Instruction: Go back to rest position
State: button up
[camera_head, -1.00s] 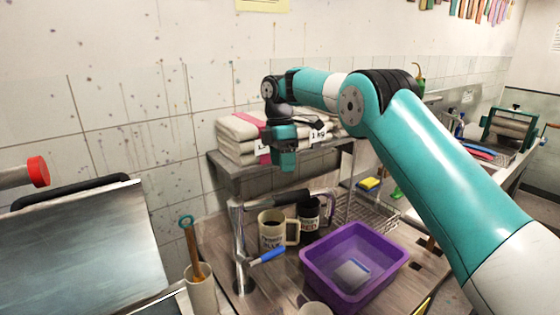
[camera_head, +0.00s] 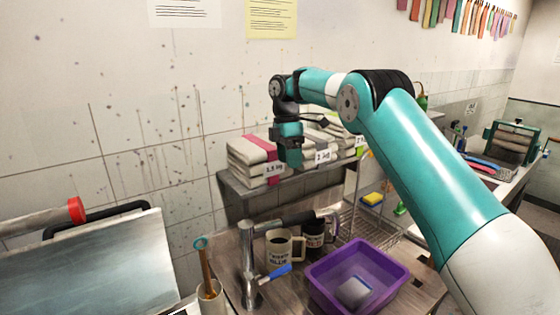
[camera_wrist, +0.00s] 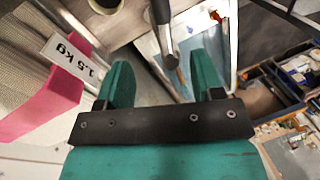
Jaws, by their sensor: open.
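My gripper (camera_head: 289,158) hangs from my teal arm in front of the shelf with folded cloth stacks, in the head view. In the wrist view its two teal fingers (camera_wrist: 163,80) stand apart with nothing between them. A cloth stack with a pink band and a 1.5 kg label (camera_head: 254,163) sits beside the gripper on the left. The same pink band and label show at the left of the wrist view (camera_wrist: 72,58). Whether the gripper touches the stack cannot be told.
The metal shelf (camera_head: 240,199) carries more cloth stacks (camera_head: 322,146). Below are a tap (camera_head: 248,262), a cream mug (camera_head: 279,250), a dark mug (camera_head: 314,236) and a purple basin (camera_head: 395,277) holding a pale block. A wire rack (camera_head: 374,233) stands behind the basin.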

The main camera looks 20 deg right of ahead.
dwell(0.4)
jog(key=s+a+f+m+t+y+b, duration=0.1)
jog(key=s+a+f+m+b, duration=0.15)
jog(key=s+a+b, duration=0.45)
jog(key=s+a+f+m+y+b, duration=0.1)
jog(key=s+a+f+m+b, duration=0.15)
jog(key=s, duration=0.75)
jog(key=s+a+f+m+t+y+b, duration=0.1)
jog(key=s+a+f+m+b, duration=0.15)
jog(key=s+a+b, duration=0.5)
jog(key=s+f+m+b, duration=0.1)
jog(key=s+f, duration=0.3)
jog(key=s, duration=0.4)
jog(key=s+d+f+m+y+b, duration=0.1)
jog(key=s+f, duration=0.4)
jog(key=s, duration=0.2)
jog(key=shift+s+m, duration=0.35)
